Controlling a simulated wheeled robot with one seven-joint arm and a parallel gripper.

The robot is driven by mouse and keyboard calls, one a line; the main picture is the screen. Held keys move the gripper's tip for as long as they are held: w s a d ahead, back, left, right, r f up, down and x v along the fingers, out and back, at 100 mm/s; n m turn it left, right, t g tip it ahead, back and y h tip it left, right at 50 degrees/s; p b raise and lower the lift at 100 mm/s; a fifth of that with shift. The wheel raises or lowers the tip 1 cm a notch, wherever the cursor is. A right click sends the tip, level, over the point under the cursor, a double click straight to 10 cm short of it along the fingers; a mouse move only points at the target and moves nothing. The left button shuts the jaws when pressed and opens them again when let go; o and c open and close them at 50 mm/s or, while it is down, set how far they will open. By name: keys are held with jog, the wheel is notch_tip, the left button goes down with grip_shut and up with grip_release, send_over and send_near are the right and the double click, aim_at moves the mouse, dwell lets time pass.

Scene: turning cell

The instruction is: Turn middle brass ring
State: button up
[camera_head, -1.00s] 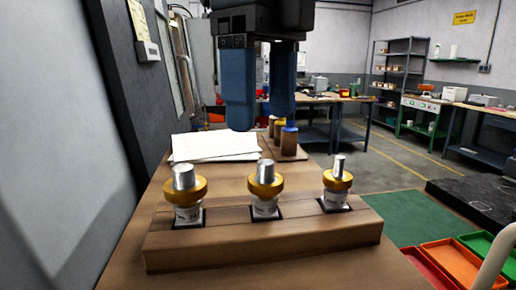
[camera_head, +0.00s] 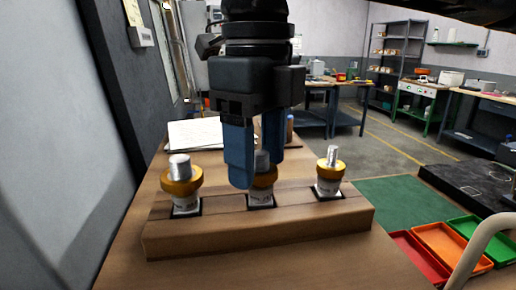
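The middle brass ring (camera_head: 264,180) sits around a silver pin (camera_head: 262,160) on a white base in the wooden block (camera_head: 290,228). My gripper (camera_head: 257,168) points down over it with two blue fingers. The fingers are apart, with the pin showing in the gap between them. The left finger covers the left part of the ring. The right finger ends near the pin's top, and I cannot tell whether either finger touches the ring. A left brass ring (camera_head: 182,182) and a right brass ring (camera_head: 331,171) sit on like pins either side.
White papers (camera_head: 190,132) lie on the bench behind the block. Red, orange and green trays (camera_head: 445,243) stand at the lower right. A grey wall panel (camera_head: 60,150) borders the bench on the left.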

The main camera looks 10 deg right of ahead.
jog(key=c, duration=0.8)
jog(key=shift+f+m+b, duration=0.3)
jog(key=shift+m+b, duration=0.3)
jog(key=shift+b, duration=0.6)
jog(key=shift+c, duration=0.2)
jog(key=shift+w+m+b, duration=0.1)
jog(key=shift+m+b, duration=0.5)
jog(key=shift+b, duration=0.35)
jog(key=shift+r+m+b, duration=0.25)
jog(key=shift+m+b, duration=0.15)
jog(key=shift+m, duration=0.2)
jog(key=shift+r, duration=0.1)
jog(key=o, duration=1.1)
jog(key=shift+c, duration=0.2)
notch_tip(320, 180, up, 8)
jog(key=shift+f+b, duration=0.15)
jog(key=shift+b, duration=0.25)
